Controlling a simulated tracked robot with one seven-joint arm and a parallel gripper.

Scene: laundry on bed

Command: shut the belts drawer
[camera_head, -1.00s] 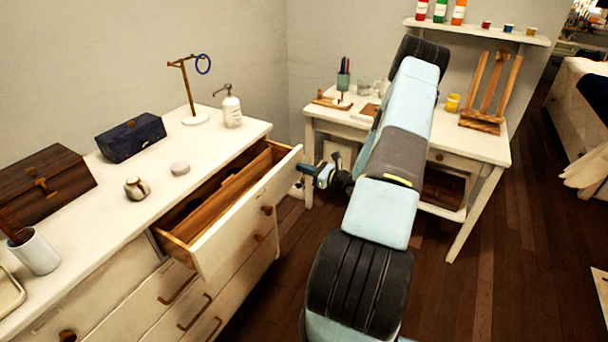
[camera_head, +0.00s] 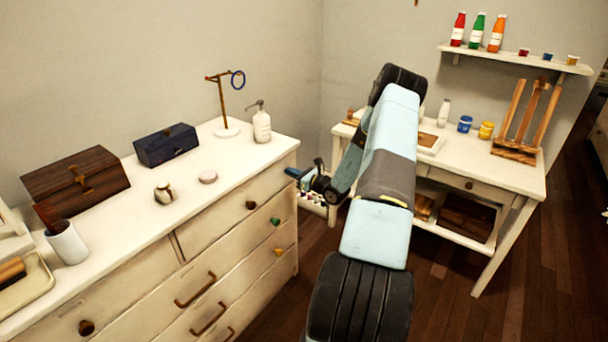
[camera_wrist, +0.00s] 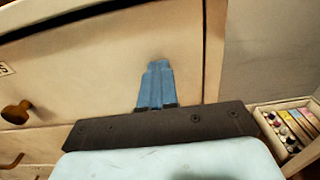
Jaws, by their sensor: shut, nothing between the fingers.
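The belts drawer, taken to be the top right drawer (camera_head: 222,219) of the white dresser, looks flush or nearly flush with the dresser front in the head view. Its front (camera_wrist: 90,75) fills much of the wrist view, with a brown knob (camera_wrist: 16,112) and a partly cut-off label at the left. A dark gap runs above the front's upper edge. My gripper (camera_head: 291,172) is at the dresser's right end. Its blue fingers (camera_wrist: 158,66) are together and empty, with the tips at the front's right part; whether they touch it I cannot tell.
The dresser top (camera_head: 225,165) holds a blue box (camera_head: 166,145), a wooden box (camera_head: 76,184), a pump bottle (camera_head: 261,124) and a ring stand (camera_head: 226,105). A white desk (camera_head: 500,180) stands behind my arm. Wooden floor is open at the right.

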